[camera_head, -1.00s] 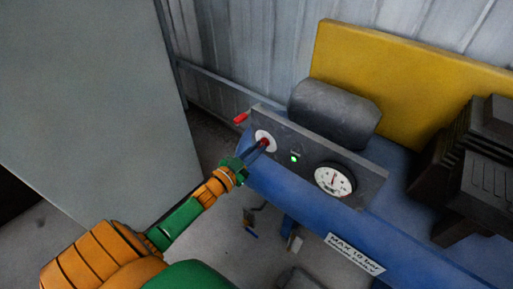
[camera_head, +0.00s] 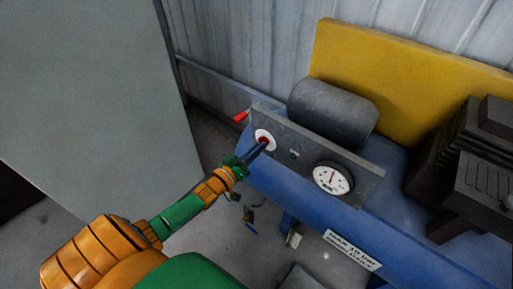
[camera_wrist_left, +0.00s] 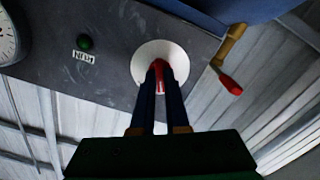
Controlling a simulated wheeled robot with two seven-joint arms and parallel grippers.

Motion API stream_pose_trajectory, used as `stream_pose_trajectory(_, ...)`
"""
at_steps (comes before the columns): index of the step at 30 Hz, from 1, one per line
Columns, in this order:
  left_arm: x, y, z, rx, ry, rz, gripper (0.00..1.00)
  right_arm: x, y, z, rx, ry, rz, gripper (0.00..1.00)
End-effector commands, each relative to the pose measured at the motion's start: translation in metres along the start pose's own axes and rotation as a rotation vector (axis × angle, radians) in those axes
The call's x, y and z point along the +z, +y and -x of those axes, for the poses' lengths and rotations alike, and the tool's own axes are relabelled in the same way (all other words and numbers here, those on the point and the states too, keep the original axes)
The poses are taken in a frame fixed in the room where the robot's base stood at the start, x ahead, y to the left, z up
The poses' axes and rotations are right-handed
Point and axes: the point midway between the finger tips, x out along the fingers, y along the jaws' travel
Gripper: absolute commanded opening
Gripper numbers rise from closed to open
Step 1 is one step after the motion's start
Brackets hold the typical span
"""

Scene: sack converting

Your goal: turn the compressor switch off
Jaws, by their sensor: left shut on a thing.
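The compressor (camera_head: 275,183) is a blue tank with a grey control panel (camera_head: 360,188). A red switch knob (camera_wrist_left: 158,70) sits on a round white plate (camera_wrist_left: 143,64) at the panel's left end in the head view. My left gripper (camera_head: 262,145) reaches it from the lower left. In the wrist view its two dark fingers (camera_wrist_left: 160,88) are shut on the red knob, hiding part of it. A small green lamp (camera_head: 294,154) sits beside the switch and looks dark; it also shows dark green in the wrist view (camera_wrist_left: 85,42). My right gripper is not in view.
A white pressure gauge (camera_head: 332,179) is at the panel's right. A red-handled lever (camera_head: 241,117) sticks out beyond the panel's left end. A dark motor cylinder (camera_head: 334,112) and yellow guard (camera_head: 400,80) stand behind. A grey panel (camera_head: 80,90) fills the left.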

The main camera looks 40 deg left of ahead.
Motion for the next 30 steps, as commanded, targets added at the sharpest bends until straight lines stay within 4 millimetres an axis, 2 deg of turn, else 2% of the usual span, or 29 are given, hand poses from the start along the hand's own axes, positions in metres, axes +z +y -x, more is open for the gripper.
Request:
stream_pose_trajectory(21, 0.0008, 0.0002, 0.0002, 0.000, -0.002, 0.067, 0.00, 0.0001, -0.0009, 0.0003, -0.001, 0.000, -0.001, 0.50)
stream_pose_trajectory(22, 0.0008, 0.0002, 0.0002, 0.000, -0.002, 0.067, 0.20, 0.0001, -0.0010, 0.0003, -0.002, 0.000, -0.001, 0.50)
stream_pose_trajectory(24, 0.0008, 0.0002, 0.0002, 0.000, -0.002, 0.066, 0.39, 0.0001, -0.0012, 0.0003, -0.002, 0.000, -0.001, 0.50)
stream_pose_trajectory(25, 0.0007, 0.0002, 0.0002, 0.000, -0.002, 0.066, 0.42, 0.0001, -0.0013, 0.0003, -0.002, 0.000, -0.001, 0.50)
stream_pose_trajectory(30, 0.0005, 0.0002, 0.0001, 0.000, -0.001, 0.065, 0.42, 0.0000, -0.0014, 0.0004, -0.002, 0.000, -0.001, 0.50)
